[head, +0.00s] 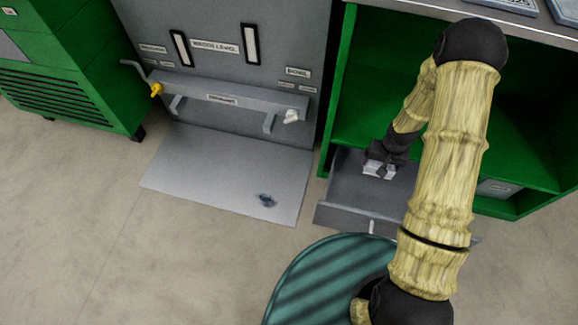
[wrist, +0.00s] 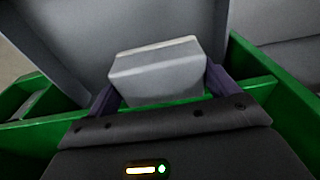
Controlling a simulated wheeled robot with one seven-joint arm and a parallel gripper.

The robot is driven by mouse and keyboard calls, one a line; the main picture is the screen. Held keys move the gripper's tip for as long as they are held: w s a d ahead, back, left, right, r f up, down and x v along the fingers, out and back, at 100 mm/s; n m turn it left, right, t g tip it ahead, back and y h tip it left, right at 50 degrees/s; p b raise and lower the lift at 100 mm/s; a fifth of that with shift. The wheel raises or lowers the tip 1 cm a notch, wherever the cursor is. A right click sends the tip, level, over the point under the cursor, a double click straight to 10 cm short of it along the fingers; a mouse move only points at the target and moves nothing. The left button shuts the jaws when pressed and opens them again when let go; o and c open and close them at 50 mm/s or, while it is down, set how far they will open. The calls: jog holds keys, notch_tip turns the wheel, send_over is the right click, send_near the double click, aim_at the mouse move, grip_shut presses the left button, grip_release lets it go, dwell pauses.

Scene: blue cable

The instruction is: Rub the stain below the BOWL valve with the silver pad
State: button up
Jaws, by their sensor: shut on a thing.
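My gripper (head: 381,166) is shut on the silver pad (wrist: 158,75), a pale grey block between its two fingers in the wrist view. In the head view the gripper is over the open grey drawer (head: 345,190) of the green cabinet, and the pad shows only as small pale patches. A dark blue-grey stain (head: 266,200) lies on the grey floor plate (head: 205,170), left of the gripper and apart from it. A white valve handle (head: 291,116) is at the panel's right, beneath a small label (head: 298,72) that seems to read BOWL.
A yellow valve handle (head: 157,89) is at the panel's left. A grey rail (head: 225,96) runs between the valves. The drawer front (head: 345,217) stands between gripper and open floor. The green cabinet (head: 345,95) surrounds the arm's right side.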

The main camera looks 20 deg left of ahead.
notch_tip(320, 180, up, 20)
jog(key=w+p, duration=0.1)
jog(key=p, duration=0.7)
jog(key=shift+r, duration=0.15)
jog(key=shift+w+d, duration=0.1)
